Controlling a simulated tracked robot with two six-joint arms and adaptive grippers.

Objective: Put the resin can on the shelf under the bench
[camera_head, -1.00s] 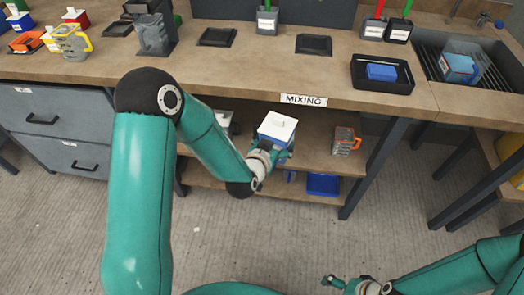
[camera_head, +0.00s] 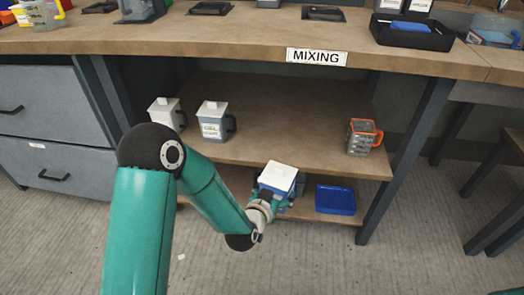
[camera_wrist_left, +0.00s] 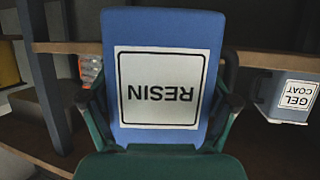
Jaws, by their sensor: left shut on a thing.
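The resin can (camera_head: 279,177) is blue with a white lid. My left gripper (camera_head: 274,195) is shut on it, with a finger on each side, and holds it upright. In the left wrist view the can (camera_wrist_left: 162,30) fills the middle, its RESIN label upside down in the picture. In the head view the can overlaps the front edge of the upper shelf (camera_head: 290,120) under the bench (camera_head: 220,38); I cannot tell the gap in depth. My right gripper is out of view.
The shelf's middle is clear. A blue tray (camera_head: 335,200) lies on the lower shelf. A dark bench leg (camera_head: 397,160) stands at right.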

